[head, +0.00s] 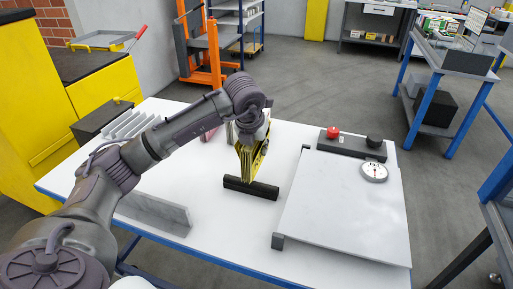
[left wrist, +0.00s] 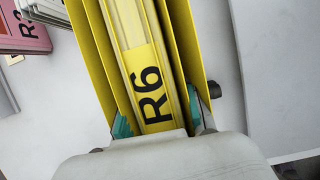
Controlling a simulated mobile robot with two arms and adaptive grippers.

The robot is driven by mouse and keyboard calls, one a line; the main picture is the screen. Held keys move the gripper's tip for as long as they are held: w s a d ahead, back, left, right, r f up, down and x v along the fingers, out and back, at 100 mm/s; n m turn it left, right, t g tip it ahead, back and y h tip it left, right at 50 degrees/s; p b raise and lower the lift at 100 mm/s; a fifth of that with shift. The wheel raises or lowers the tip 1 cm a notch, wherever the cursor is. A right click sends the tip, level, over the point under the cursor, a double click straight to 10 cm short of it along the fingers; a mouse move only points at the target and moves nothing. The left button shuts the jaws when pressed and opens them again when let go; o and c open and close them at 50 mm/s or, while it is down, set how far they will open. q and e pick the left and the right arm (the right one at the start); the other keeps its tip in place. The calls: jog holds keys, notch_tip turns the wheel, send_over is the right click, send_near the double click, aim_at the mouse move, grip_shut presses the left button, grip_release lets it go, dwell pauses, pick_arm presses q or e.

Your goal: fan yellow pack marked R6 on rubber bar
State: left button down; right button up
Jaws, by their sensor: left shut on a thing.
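The yellow pack marked R6 (head: 252,163) hangs upright under my left gripper (head: 256,143) in the head view. Its lower edge is at the black rubber bar (head: 250,188) on the white table; I cannot tell whether it presses on the bar. In the left wrist view the R6 label (left wrist: 149,88) faces the camera. The yellow sheets beside it stand spread apart with gaps between them. My left gripper (left wrist: 158,122) is shut on the pack, with teal pads on both sides. My right gripper is not in view.
A white board (head: 343,205) with a dial gauge (head: 374,172) lies right of the bar. A grey upright plate (head: 153,213) and a white slotted rack (head: 128,124) stand to the left. A pink pack (left wrist: 22,38) is behind. The front middle of the table is clear.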

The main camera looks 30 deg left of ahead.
pick_arm(q)
jog(key=shift+r+p, duration=1.35)
jog(key=shift+r, duration=1)
